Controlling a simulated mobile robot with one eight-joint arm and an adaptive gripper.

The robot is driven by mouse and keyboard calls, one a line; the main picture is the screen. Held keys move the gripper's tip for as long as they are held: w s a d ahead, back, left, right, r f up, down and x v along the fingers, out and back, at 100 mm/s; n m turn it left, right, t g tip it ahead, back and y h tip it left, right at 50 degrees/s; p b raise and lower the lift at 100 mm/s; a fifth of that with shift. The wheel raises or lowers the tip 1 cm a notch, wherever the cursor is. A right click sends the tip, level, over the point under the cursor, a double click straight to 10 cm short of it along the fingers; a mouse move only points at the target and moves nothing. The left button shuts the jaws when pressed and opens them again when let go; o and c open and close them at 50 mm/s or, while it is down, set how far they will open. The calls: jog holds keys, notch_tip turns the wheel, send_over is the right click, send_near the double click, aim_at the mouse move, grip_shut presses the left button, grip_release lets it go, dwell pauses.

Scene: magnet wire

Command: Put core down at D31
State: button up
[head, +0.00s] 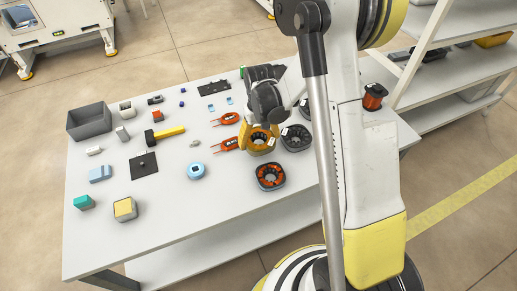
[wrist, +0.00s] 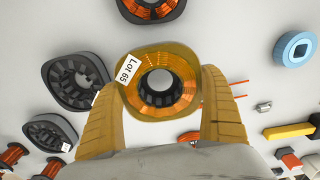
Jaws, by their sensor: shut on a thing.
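My gripper (wrist: 160,88) is shut on a core with a yellow-brown rounded-square body and copper windings around a dark centre. In the wrist view this held core (wrist: 182,66) sits between both fingers, and a white label reads "Lot 65". In the head view the held core (head: 258,150) is below my gripper (head: 262,126), over the right part of the table (head: 190,225). I cannot tell whether it touches the tabletop. No D31 marking is readable in either view.
A dark core (head: 295,138) is just right of the held one; it also shows in the wrist view (wrist: 57,88). A dark core with copper windings (head: 270,176) lies nearer the front. Red-handled tools (head: 226,144) lie to the left. The table's front middle is clear.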

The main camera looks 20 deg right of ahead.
jog(key=shift+f+b, duration=1.05)
jog(key=shift+f, duration=0.95)
jog(key=shift+f, duration=0.15)
jog(key=o, duration=1.1)
jog(key=shift+o, duration=0.2)
